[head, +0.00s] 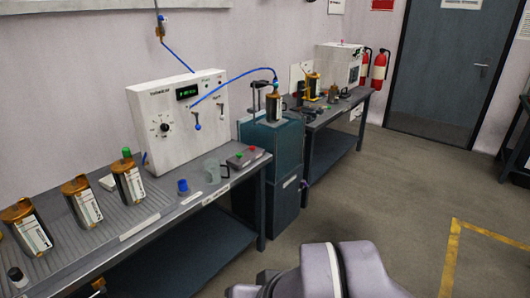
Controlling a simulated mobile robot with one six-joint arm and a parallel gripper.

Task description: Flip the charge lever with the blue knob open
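The white control panel (150,105) stands at the back of the left bench, with a dial and a lit green display. A small lever with a blue knob (197,126) is on its front, right of the dial. The knob hangs at the lever's lower end, so the lever appears to point down. The lettering beside it is too small to read. A blue hose leaves the panel near this lever. My gripper is not in view; only a grey part of my arm shows at the bottom, well apart from the panel.
Several labelled canisters (128,180) stand on the left bench (150,212). A blue cap (182,187), a glass mug (212,172) and a button box (245,158) sit before the panel. A dark cabinet (272,170) stands right of the bench. The floor at right is clear.

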